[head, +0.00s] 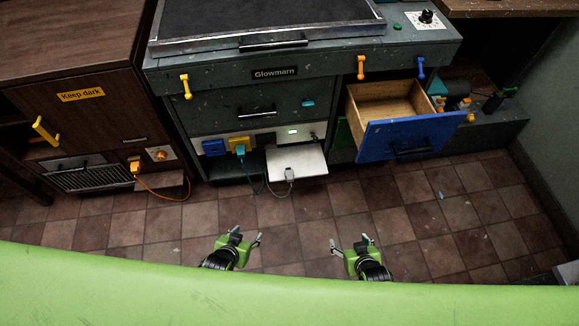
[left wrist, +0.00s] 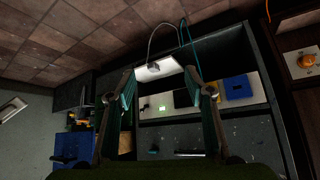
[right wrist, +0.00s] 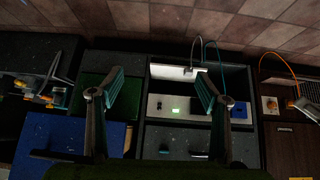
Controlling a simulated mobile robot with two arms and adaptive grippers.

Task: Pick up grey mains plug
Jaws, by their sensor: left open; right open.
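The grey mains plug (head: 289,172) lies on the front part of a white fold-down flap (head: 308,160) below the Glowmarn unit, with its grey cable hanging off the flap's edge. The plug also shows in the left wrist view (left wrist: 153,67) and the right wrist view (right wrist: 188,71), small and dark in both. My left gripper (head: 247,237) is open and empty, in front of the flap and to its left. My right gripper (head: 349,241) is open and empty, in front of the flap and to its right. Both are well apart from the plug.
A blue drawer (head: 408,139) stands pulled out right of the flap. A blue socket (head: 213,147) and a yellow socket (head: 240,142) with a teal plug sit left of it. An orange cable (head: 165,195) hangs by the brown cabinet. The tiled floor ahead is clear.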

